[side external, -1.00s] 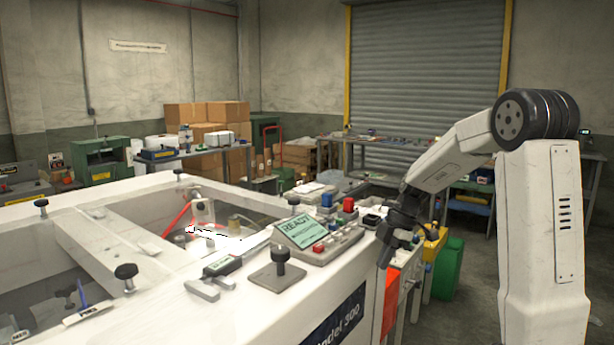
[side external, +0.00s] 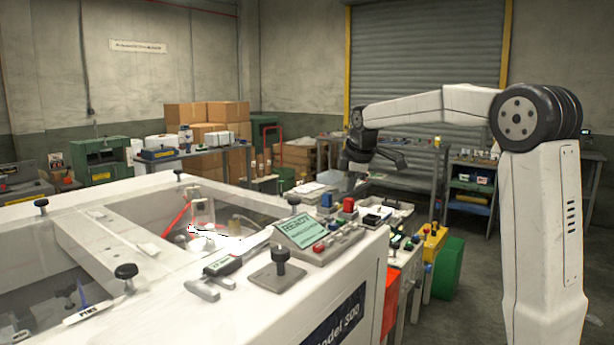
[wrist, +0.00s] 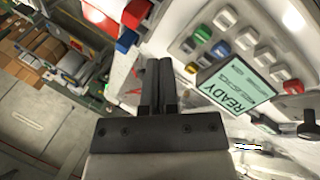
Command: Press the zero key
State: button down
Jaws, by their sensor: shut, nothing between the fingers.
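The control panel (side external: 345,243) sits on the white machine's top, with a tilted green screen (side external: 296,232) reading READY. In the wrist view the screen (wrist: 236,88) is to the right of my fingers, beside several white, green, blue and red keys (wrist: 221,49). I cannot read any key's label, so I cannot tell which is the zero key. My gripper (side external: 352,186) is shut and empty, pointing down behind the panel. In the wrist view my gripper's fingers (wrist: 158,64) are together, apart from the keys.
A digital caliper (side external: 222,266) and a black-knobbed block (side external: 278,275) lie on the machine in front of the panel. Red and blue blocks (side external: 348,205) stand just behind the panel. A bench (side external: 410,165) with small items stands farther back.

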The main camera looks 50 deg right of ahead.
jog(key=w+a+r+m+t, duration=0.2)
jog(key=w+a+r+t, duration=0.1)
jog(key=w, duration=0.4)
jog(key=a+t, duration=0.1)
jog(key=a, duration=0.1)
jog(key=shift+a+r+t, duration=0.35)
jog(key=shift+a+t, duration=0.05)
jog(key=shift+f, duration=0.15)
jog(key=shift+f, duration=4.3)
jog(key=shift+f, duration=0.85)
jog(key=shift+r, duration=0.85)
jog(key=shift+r, duration=0.1)
jog(key=shift+r, duration=2.45)
